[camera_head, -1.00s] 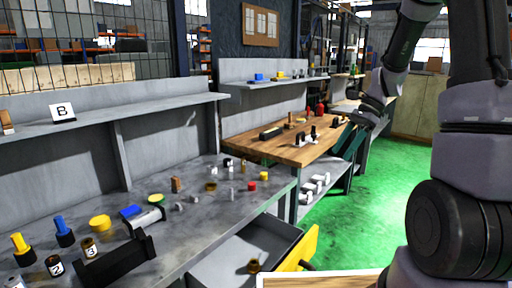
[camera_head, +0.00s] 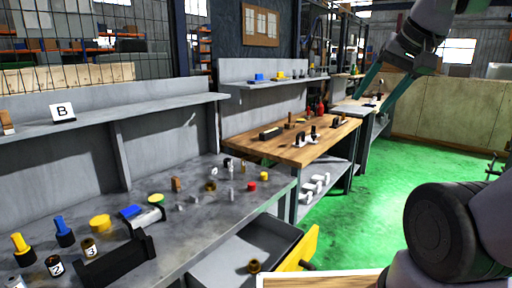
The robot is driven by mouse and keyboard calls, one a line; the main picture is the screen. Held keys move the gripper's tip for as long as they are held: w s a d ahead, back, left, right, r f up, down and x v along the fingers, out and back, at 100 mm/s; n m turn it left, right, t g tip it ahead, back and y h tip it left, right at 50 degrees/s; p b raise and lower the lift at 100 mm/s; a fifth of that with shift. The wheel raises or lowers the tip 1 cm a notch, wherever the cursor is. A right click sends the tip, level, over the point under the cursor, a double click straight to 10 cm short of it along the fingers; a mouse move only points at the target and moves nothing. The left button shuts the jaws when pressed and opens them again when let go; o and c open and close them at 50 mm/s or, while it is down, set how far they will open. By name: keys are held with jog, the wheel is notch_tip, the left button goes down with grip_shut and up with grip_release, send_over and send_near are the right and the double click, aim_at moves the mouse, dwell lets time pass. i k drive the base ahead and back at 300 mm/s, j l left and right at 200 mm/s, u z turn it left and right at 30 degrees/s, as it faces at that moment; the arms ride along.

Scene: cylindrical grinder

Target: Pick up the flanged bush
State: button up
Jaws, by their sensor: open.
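A small brownish flanged piece (camera_head: 254,266), which looks like the flanged bush, sits in the open grey drawer at the bottom centre. A similar bronze ring-shaped part (camera_head: 210,186) lies on the grey bench, and I cannot tell for certain which of the two is the bush. My gripper (camera_head: 373,98) is open and empty, with its two green fingers spread and pointing down. It is in the air at the upper right, well apart from both parts.
The grey bench (camera_head: 187,232) carries several small parts, a black holder (camera_head: 115,262) and numbered cups. The drawer has a yellow front (camera_head: 300,250). A wooden-topped bench (camera_head: 290,152) with more parts stands behind. Green floor (camera_head: 375,205) on the right is clear.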

aim_at(254, 267)
jog(key=l+u, duration=0.35)
jog(key=k+l+u, duration=0.15)
jog(key=l+u, duration=0.2)
jog(key=k+j+z, duration=0.25)
jog(key=j, duration=0.25)
jog(key=k+j+z, duration=0.2)
jog(key=k+j, duration=0.2)
